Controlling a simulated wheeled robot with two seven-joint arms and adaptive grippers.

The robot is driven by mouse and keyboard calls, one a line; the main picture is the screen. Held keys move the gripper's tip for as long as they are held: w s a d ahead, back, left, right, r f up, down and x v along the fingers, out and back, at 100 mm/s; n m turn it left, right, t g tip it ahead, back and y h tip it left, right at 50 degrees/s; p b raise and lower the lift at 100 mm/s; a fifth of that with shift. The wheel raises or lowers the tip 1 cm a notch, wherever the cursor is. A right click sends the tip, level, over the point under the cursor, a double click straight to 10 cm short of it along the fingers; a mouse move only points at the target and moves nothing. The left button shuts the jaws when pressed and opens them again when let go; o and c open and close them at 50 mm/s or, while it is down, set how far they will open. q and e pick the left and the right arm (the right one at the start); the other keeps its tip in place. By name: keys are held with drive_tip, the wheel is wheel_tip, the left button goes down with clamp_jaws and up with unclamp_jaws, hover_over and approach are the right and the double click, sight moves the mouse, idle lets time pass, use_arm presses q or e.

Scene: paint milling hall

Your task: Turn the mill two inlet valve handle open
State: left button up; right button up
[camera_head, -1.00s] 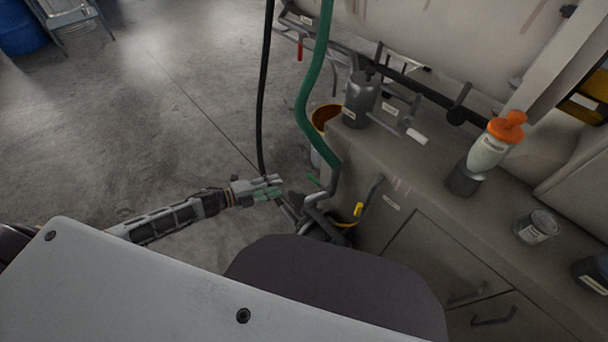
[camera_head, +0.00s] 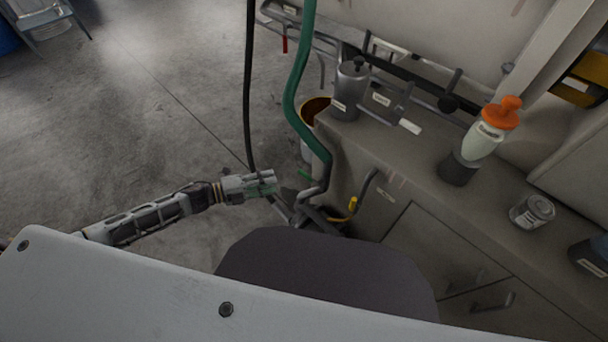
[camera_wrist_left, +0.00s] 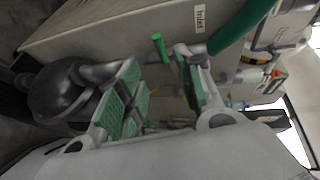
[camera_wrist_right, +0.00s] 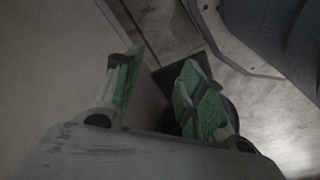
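A short green handle (camera_head: 305,173) shows low beside the bench end, near the pipes. In the left wrist view a green handle (camera_wrist_left: 159,47) stands near a label reading "Inlet" (camera_wrist_left: 201,18), just beyond the gap between my fingers. My left gripper (camera_head: 268,184) is left of the green handle, apart from it. It is open and empty in the left wrist view (camera_wrist_left: 163,82). My right gripper (camera_wrist_right: 160,92) shows only in its own wrist view, open and empty. The valve body is too small to make out.
A green hose (camera_head: 297,95) and a black hose (camera_head: 249,90) hang near my left gripper. A yellow handle (camera_head: 352,206) is to the right, by grey pipes.

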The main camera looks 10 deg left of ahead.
sight(302, 175)
use_arm(q)
drive_tip(key=shift+b+x, duration=0.55)
drive_tip(key=shift+x, duration=3.3)
drive_tip(key=shift+w+d, duration=0.2)
drive_tip(key=shift+d, duration=0.1)
drive_tip(key=shift+x, duration=1.25)
drive_tip(key=shift+b+x, duration=0.35)
drive_tip(key=shift+x, duration=0.55)
drive_tip(key=shift+d+f, duration=0.15)
drive_tip(key=shift+d, duration=0.1)
use_arm(e)
drive_tip(key=shift+w+a+r, duration=0.1)
drive_tip(key=shift+a+r, duration=0.1)
drive_tip(key=shift+r, duration=0.65)
drive_tip(key=shift+w+a+r, duration=0.1)
drive_tip(key=shift+a+r, duration=0.05)
drive_tip(key=shift+r, duration=0.65)
drive_tip(key=shift+a+r, duration=0.2)
drive_tip(key=shift+r, duration=0.65)
use_arm(q)
drive_tip(key=shift+c, duration=0.4)
use_arm(e)
drive_tip(key=shift+f, duration=0.1)
use_arm(q)
clamp_jaws()
use_arm(e)
drive_tip(key=shift+s+f, duration=0.15)
